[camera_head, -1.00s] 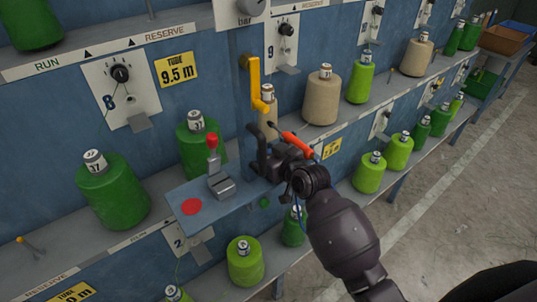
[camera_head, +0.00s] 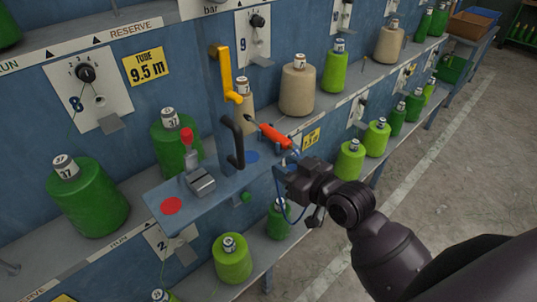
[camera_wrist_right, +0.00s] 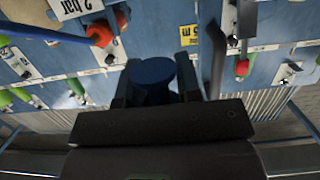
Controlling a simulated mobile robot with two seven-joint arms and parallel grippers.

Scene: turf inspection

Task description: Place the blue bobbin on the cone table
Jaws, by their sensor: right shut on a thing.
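The blue bobbin shows in the right wrist view as a dark blue cylinder (camera_wrist_right: 152,73) between the fingers of my right gripper (camera_wrist_right: 158,85), which is shut on it. In the head view my right gripper (camera_head: 291,172) is just off the right end of a small blue-grey shelf (camera_head: 205,207), with the bobbin mostly hidden there. The shelf has a red disc (camera_head: 171,206), a grey clamp with a red knob (camera_head: 187,135) and a blue disc (camera_head: 251,157). I cannot tell whether this shelf is the cone table. My left gripper is not in view.
A black handle (camera_head: 236,142), a yellow lever (camera_head: 223,75) and an orange-red tool (camera_head: 274,136) are close to my right gripper. Green cones (camera_head: 87,196) and beige cones (camera_head: 297,86) stand on the rack shelves. The floor (camera_head: 435,155) at the right is open.

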